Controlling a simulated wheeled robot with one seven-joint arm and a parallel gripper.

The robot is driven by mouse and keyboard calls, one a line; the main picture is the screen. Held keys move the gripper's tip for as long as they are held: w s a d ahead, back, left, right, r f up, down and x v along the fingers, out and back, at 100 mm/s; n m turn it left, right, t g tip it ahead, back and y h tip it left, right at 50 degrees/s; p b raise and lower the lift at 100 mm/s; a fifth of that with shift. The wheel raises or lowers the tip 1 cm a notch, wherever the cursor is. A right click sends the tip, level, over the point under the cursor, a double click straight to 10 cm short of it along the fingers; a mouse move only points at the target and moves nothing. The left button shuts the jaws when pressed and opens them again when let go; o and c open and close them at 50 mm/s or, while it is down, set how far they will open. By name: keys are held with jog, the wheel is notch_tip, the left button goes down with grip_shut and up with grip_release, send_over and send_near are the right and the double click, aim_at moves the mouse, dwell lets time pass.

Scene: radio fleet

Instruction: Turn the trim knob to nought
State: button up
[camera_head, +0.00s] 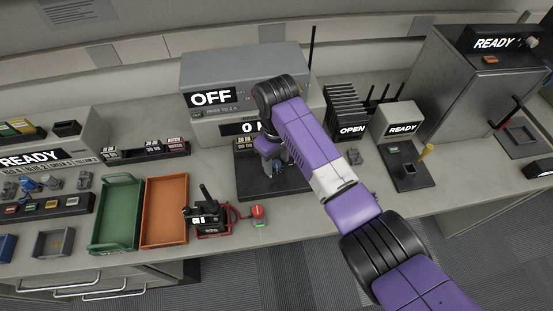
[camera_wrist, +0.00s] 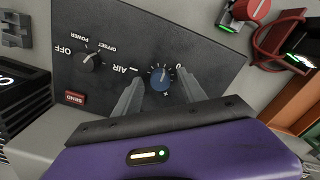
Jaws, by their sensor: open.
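The blue knob (camera_wrist: 161,78) sits on a dark panel (camera_wrist: 205,40), with a minus mark, a 0 and a plus mark printed around it. I take it as the trim knob; where its pointer stands is too small to read surely. My gripper (camera_wrist: 159,80) is open, with one finger on each side of the blue knob. I cannot tell whether the fingers touch it. In the head view, my gripper (camera_head: 272,158) is over the dark panel (camera_head: 255,187) on the bench, and my arm partly hides the panel.
A black knob (camera_wrist: 89,62) by the word OFF and a red SEND button (camera_wrist: 75,98) share the panel. A grey unit showing OFF (camera_head: 245,62) stands behind.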

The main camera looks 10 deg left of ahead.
grip_shut()
jog(key=shift+r+m, duration=0.1)
jog(key=shift+m, duration=0.2)
jog(key=shift+m+p, duration=0.75)
jog(key=shift+m, duration=0.15)
jog(key=shift+m+p, duration=0.65)
jog(key=shift+m, duration=1.05)
grip_release()
